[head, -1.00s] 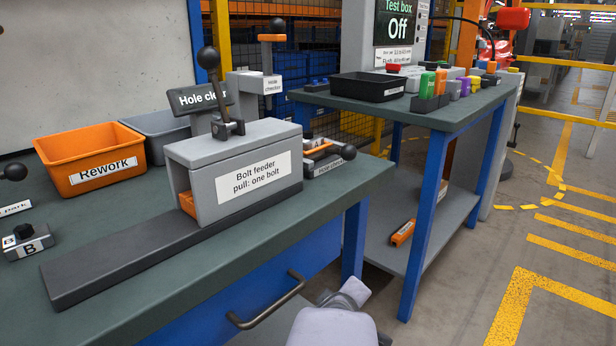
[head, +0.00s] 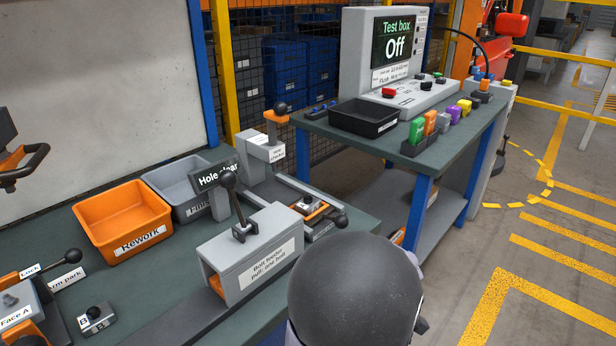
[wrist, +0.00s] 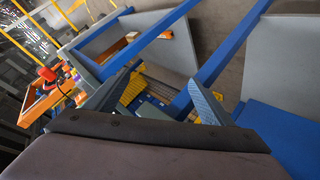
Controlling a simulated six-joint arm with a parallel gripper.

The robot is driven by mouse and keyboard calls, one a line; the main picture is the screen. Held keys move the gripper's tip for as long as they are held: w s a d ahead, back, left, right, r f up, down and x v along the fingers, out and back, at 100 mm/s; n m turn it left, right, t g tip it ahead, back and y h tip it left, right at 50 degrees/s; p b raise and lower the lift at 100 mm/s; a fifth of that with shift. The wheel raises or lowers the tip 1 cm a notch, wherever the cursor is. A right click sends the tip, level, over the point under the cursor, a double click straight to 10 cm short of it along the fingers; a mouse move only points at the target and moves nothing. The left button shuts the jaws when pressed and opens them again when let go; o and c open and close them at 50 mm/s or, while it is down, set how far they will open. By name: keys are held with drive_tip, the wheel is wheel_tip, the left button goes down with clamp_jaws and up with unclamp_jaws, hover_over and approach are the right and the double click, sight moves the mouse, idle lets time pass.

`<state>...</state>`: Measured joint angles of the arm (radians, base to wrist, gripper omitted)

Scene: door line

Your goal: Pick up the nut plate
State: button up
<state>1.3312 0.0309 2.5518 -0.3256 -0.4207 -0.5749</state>
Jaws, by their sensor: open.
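I cannot pick out a nut plate with certainty in either view. A labelled orange piece (head: 398,236) lies on the lower shelf of the far table, mostly hidden behind my arm and the table leg. An orange piece (wrist: 165,34) also shows on a grey shelf in the wrist view. My gripper (wrist: 163,75) is open in the wrist view, its two fingers apart with nothing between them. It points past blue table legs. In the head view a dark rounded part of my arm covers the lower right, and my fingers do not show.
The near bench holds the orange Rework bin (head: 122,222), a grey bin (head: 188,188), the bolt feeder (head: 252,255) and a clamp fixture (head: 318,217). The far table carries a black tray (head: 364,118), coloured blocks (head: 430,124) and the test box (head: 385,50).

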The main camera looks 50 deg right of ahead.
drive_tip(key=w+a+r+m+t+y+p, duration=0.1)
drive_tip(key=a+r+t+p, duration=0.1)
drive_tip(key=r+p, duration=0.45)
drive_tip(key=w+a+r+t+y+p, duration=0.1)
drive_tip(key=w+r+t+p, duration=0.1)
drive_tip(key=r+p, duration=0.4)
drive_tip(key=w+a+t, duration=0.1)
drive_tip(key=w+t, duration=0.1)
drive_tip(key=w+a+t+y+b, duration=0.1)
drive_tip(key=w+a, duration=0.1)
drive_tip(key=w+a+t+y, duration=0.1)
drive_tip(key=w+t, duration=0.1)
drive_tip(key=shift+w+a+n+t+b, duration=0.25)
drive_tip(key=shift+a+n+t+b, duration=0.05)
drive_tip(key=shift+a+n+b, duration=0.1)
drive_tip(key=shift+w+a+r+t, duration=0.15)
drive_tip(key=shift+w+r+t, duration=0.05)
drive_tip(key=shift+r+t, duration=0.2)
approach(310, 201)
drive_tip(key=shift+x, duration=1.6)
drive_tip(key=shift+f, duration=0.1)
drive_tip(key=shift+p+x, duration=0.75)
drive_tip(key=shift+x, duration=1.85)
